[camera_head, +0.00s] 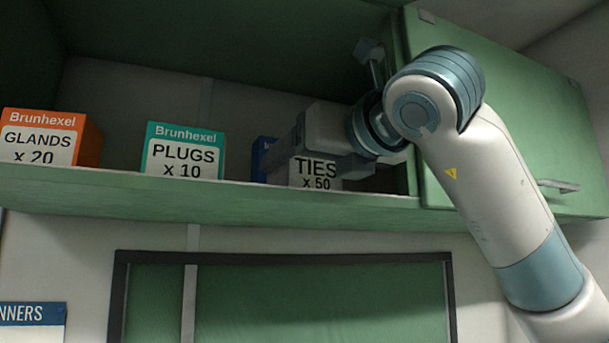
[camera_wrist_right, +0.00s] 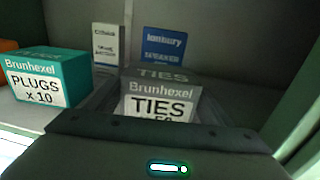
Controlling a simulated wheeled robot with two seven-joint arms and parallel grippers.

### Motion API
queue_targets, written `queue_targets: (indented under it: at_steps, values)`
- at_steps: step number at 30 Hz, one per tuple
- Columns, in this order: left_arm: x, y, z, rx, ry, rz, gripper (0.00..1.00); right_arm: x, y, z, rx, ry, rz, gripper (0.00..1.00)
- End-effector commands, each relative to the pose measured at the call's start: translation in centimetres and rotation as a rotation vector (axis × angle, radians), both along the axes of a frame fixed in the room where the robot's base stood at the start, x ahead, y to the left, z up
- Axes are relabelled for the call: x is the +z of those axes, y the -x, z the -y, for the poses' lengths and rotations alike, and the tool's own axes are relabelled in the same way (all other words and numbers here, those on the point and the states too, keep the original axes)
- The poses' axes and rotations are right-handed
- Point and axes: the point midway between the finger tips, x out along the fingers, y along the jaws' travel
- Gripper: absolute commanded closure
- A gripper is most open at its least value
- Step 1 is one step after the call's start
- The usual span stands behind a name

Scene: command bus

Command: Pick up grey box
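The grey box (camera_wrist_right: 160,103), labelled "Brunhexel TIES x 50", stands upright on the green cabinet shelf. In the head view the grey box (camera_head: 315,176) shows mainly its white label, with its upper part hidden by my right gripper (camera_head: 318,158). My right gripper reaches in from the right, with its fingers at either side of the box. It looks open, and no firm contact shows. In the right wrist view the gripper body covers the bottom of the label. My left gripper is in neither view.
A teal PLUGS box (camera_head: 184,151) and an orange GLANDS box (camera_head: 50,137) stand to the left on the shelf (camera_head: 200,203). A blue box (camera_wrist_right: 164,47) and a white box (camera_wrist_right: 106,43) stand behind the grey box. A green cabinet door (camera_head: 535,120) is at the right.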

Motion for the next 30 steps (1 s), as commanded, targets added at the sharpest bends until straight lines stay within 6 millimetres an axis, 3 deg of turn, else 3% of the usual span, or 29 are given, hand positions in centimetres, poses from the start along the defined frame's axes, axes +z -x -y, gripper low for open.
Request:
queue_targets:
  at_steps: [5,14,30]
  values:
    - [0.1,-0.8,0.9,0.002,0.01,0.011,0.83,0.1,0.0,0.0,0.0,-0.001,0.002,0.52]
    - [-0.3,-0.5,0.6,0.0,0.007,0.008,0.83,0.8,0.1,0.0,-0.001,-0.001,0.002,0.52]
    - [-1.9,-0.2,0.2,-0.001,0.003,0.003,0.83,7.5,0.1,0.0,-0.002,-0.002,0.002,0.52]
